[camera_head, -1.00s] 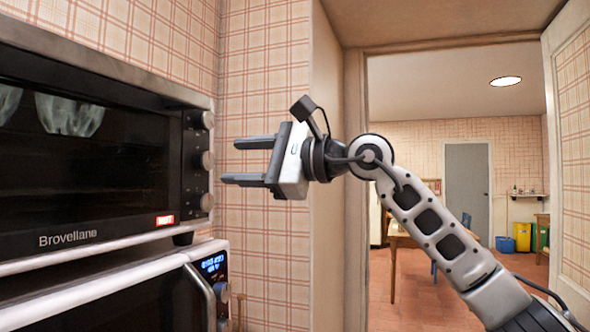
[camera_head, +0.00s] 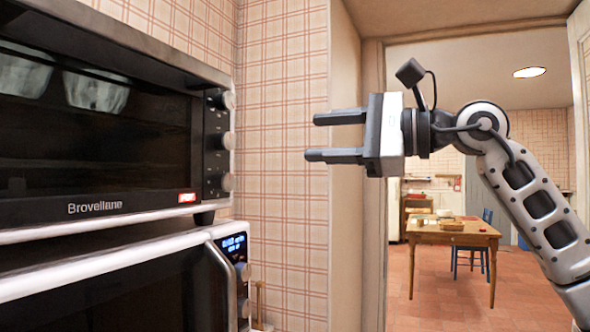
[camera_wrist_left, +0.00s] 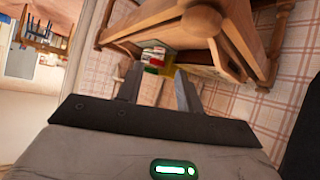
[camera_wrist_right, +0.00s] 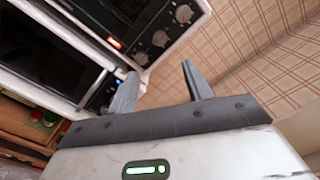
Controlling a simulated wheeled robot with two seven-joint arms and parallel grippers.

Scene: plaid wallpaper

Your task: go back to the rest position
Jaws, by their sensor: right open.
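My right gripper (camera_head: 335,136) is raised at the middle of the head view, with its fingers pointing left. It is open and empty, and clear of the ovens. In the right wrist view its two fingers (camera_wrist_right: 157,88) stand apart with nothing between them. My left gripper does not show in the head view. In the left wrist view its two fingers (camera_wrist_left: 158,85) stand apart with nothing gripped between them; a wooden piece of furniture (camera_wrist_left: 215,40) is beyond them.
A black toaster oven (camera_head: 100,150) stands at the left on a second oven (camera_head: 130,285) with a blue display. A plaid wall (camera_head: 285,220) is behind my right gripper. A doorway at the right opens on a room with a wooden table (camera_head: 455,235) and a blue chair (camera_head: 487,217).

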